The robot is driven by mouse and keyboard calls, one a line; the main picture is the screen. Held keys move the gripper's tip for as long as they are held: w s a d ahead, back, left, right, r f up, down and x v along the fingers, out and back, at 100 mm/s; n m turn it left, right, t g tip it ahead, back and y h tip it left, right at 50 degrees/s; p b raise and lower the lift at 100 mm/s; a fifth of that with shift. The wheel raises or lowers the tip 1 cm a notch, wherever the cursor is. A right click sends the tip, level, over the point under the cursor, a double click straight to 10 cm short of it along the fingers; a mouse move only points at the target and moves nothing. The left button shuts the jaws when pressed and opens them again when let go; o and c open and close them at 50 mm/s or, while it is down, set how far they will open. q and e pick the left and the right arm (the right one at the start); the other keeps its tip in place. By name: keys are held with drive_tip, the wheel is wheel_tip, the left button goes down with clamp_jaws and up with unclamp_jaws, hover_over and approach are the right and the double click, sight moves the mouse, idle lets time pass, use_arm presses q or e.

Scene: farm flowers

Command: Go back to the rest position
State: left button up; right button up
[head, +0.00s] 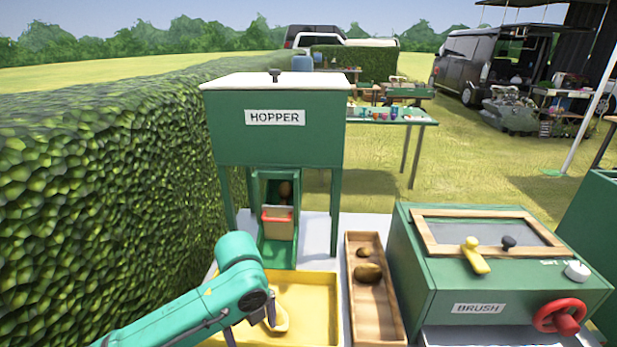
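My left arm (205,305) reaches in from the lower left. Its gripper is at the yellow tray (312,300) in front of the hopper, mostly hidden behind the arm's own wrist, and a dark finger part shows over the tray. A pale yellow rounded object (278,318) lies at or beside that finger. I cannot tell whether the gripper holds it or is open or shut. My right arm and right gripper are not in view.
The green hopper (275,140) with its chute (278,250) stands behind the tray. A wooden trough (377,320) holds brown lumps. The green brush machine (430,255), with a red handwheel (559,316), stands at right. A hedge (100,190) lines the left side.

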use_arm(q)
drive_tip(key=s+d+f+n+t+h, duration=0.2)
drive_tip(key=s+d+f+n+h, duration=0.25)
drive_tip(key=n, duration=0.55)
drive_tip(key=s+a+f+n+t+y, duration=0.1)
drive_tip(key=s+a+f+n+y, duration=0.1)
drive_tip(key=s+a+n, duration=0.45)
drive_tip(key=s+a+f+n+y, duration=0.2)
drive_tip(key=s+a+f+n, duration=0.1)
drive_tip(key=a+n, duration=0.7)
wheel_tip(320, 180, down, 22)
drive_tip(key=s, duration=0.2)
drive_tip(key=s+a+f+m+g, duration=0.1)
drive_tip(key=s+a+f+g, duration=0.1)
drive_tip(key=s+f, duration=1.2)
drive_tip(key=s, duration=0.2)
drive_tip(key=shift+s+a+f, duration=0.2)
drive_tip(key=shift+s+a, duration=0.05)
drive_tip(key=shift+s, duration=0.1)
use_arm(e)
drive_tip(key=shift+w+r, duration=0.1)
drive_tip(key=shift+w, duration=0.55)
